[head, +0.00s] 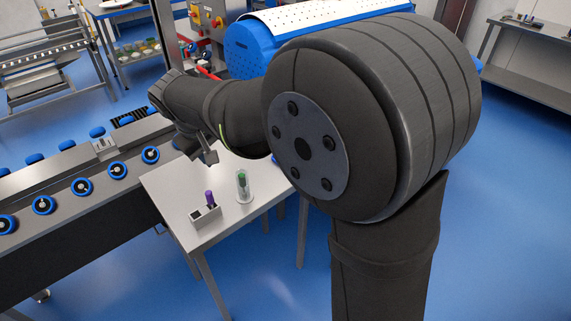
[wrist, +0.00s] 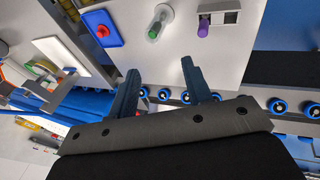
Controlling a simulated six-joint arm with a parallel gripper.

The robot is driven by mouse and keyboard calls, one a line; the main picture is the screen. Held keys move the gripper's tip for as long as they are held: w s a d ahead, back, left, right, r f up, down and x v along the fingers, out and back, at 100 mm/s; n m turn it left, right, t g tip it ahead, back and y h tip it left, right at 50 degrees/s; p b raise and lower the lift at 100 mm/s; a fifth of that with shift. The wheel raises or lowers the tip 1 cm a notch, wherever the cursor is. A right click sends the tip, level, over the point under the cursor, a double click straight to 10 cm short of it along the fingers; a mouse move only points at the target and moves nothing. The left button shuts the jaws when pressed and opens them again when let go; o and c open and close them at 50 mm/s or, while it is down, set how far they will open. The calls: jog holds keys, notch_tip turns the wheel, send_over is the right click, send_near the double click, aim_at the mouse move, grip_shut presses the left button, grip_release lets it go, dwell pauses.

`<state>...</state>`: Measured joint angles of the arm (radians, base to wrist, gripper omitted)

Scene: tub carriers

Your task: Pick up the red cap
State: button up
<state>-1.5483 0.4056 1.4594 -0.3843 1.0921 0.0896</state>
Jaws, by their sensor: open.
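A small red piece (wrist: 103,31), which looks like the red cap, lies on a blue tray (wrist: 88,17) at the upper left of the wrist view. I cannot make out its exact shape. In the head view it does not show; my arm hides that part of the table. My gripper (wrist: 160,66) is open and empty, its two fingers spread wide above the table. The red piece is beyond and to the left of the fingertips, apart from them. In the head view my gripper (head: 207,156) hangs over the table's far left edge.
On the grey table (head: 170,184) stand a clear cylinder (head: 243,193) with a green item and a small two-hole holder (head: 205,216) with a purple item (head: 210,198). A conveyor (head: 110,178) with blue-rimmed wheels runs along the left. The table's front right is clear.

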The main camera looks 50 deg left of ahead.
jog(key=w+a+f+g+h, duration=0.1)
jog(key=w+a+f, duration=0.15)
jog(key=w, duration=0.85)
jog(key=w+a+f+g, duration=0.2)
jog(key=w+a, duration=0.1)
jog(key=w, duration=0.7)
jog(key=w+a+f+g+h, duration=0.1)
jog(key=w+a+f, duration=0.1)
jog(key=w, duration=0.9)
jog(key=f, duration=1.7)
jog(key=shift+w+d+f, duration=0.1)
jog(key=shift+w+f, duration=0.1)
grip_shut()
